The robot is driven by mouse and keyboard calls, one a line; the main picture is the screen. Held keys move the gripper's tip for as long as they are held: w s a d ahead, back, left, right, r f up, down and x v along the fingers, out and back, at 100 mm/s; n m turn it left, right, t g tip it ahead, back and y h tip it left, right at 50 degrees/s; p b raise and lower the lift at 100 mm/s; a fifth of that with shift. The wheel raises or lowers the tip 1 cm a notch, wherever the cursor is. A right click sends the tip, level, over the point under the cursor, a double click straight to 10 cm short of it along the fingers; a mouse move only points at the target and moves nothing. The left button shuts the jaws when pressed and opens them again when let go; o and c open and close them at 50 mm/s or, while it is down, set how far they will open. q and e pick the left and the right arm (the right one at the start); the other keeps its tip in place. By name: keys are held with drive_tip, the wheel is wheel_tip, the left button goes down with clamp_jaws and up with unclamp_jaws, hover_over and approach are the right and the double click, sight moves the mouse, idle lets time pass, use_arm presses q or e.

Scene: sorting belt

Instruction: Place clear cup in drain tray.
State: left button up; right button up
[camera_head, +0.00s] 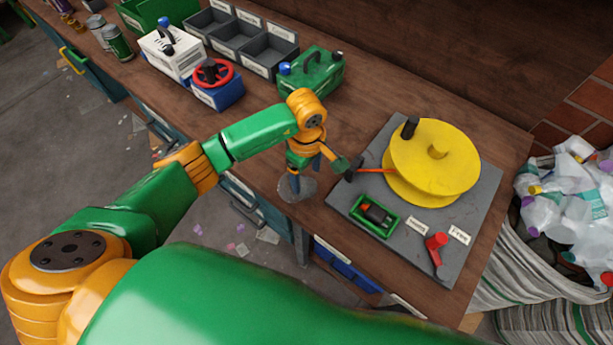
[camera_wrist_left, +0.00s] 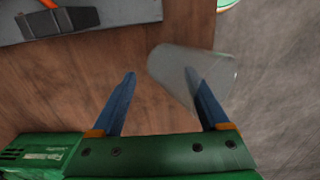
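A clear cup (camera_head: 303,191) is at the front edge of the wooden bench, just below my left gripper (camera_head: 306,174). In the left wrist view the cup (camera_wrist_left: 183,72) looks tilted or on its side, its wide mouth towards the bare floor. My left gripper (camera_wrist_left: 162,80) is open there, with two blue fingers spread. The right-hand finger overlaps the cup's wall, and I cannot tell whether they touch. I cannot pick out for sure which container is the drain tray. My right gripper is not in view.
A grey board (camera_head: 458,240) carries a yellow reel (camera_head: 432,165), a green tray (camera_head: 376,216) and a red handle (camera_head: 436,245). Grey labelled bins (camera_head: 237,36), a green box (camera_head: 312,72) and a red-wheeled blue box (camera_head: 217,93) stand behind. Bottles fill a sack (camera_head: 570,210) at right.

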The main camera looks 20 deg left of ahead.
use_arm(q)
drive_tip(key=shift+s+r, duration=0.1)
drive_tip(key=shift+s, duration=0.05)
drive_tip(key=c, duration=0.7)
clamp_jaws()
